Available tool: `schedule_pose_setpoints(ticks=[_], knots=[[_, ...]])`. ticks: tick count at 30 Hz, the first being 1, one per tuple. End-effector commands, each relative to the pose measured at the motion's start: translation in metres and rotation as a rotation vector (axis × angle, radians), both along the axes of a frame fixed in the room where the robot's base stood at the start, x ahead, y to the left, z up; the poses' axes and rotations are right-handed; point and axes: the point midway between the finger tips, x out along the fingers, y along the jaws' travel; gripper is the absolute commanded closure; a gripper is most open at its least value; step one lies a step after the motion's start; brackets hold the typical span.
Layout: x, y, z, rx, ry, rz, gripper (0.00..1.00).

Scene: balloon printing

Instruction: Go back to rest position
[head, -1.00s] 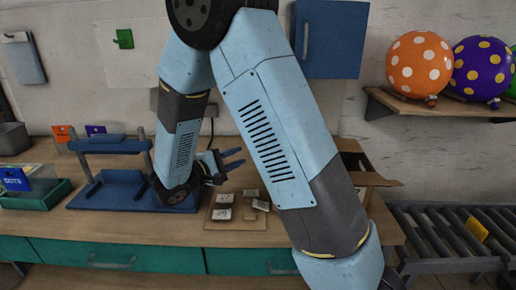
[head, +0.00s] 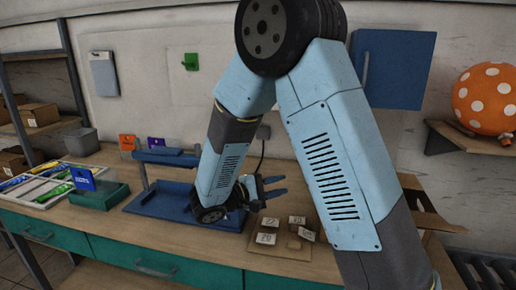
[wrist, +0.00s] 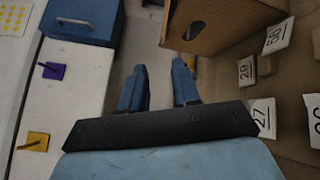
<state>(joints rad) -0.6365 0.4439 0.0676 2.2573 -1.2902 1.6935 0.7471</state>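My gripper (head: 272,188) is open and empty above the wooden workbench (head: 190,238), just right of the blue press-like frame (head: 170,202). In the wrist view my gripper's two blue fingers (wrist: 158,88) stand apart with nothing between them. My arm is folded, with its elbow high in the middle of the head view. Several number tiles (head: 297,220) lie on a brown board below and to the right of the gripper; they also show in the wrist view (wrist: 278,36).
An open cardboard box (head: 425,210) stands partly hidden behind my arm. A blue wall cabinet (head: 392,68) hangs behind the arm. An orange dotted balloon (head: 485,100) sits on a wall shelf at right. A compartment tray (head: 40,184) and a green-based holder (head: 98,196) are on the bench's left.

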Motion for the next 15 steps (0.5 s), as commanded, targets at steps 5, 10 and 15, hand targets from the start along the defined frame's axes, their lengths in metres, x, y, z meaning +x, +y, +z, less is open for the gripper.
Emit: schedule_pose_setpoints(ticks=[5, 10, 15], knots=[[-0.019, -0.039, 0.020, 0.123, 0.034, -0.125, 0.69], [-0.046, -0.075, 0.036, 0.282, 0.071, -0.246, 0.69], [-0.074, -0.101, 0.047, 0.451, 0.091, -0.340, 0.69]])
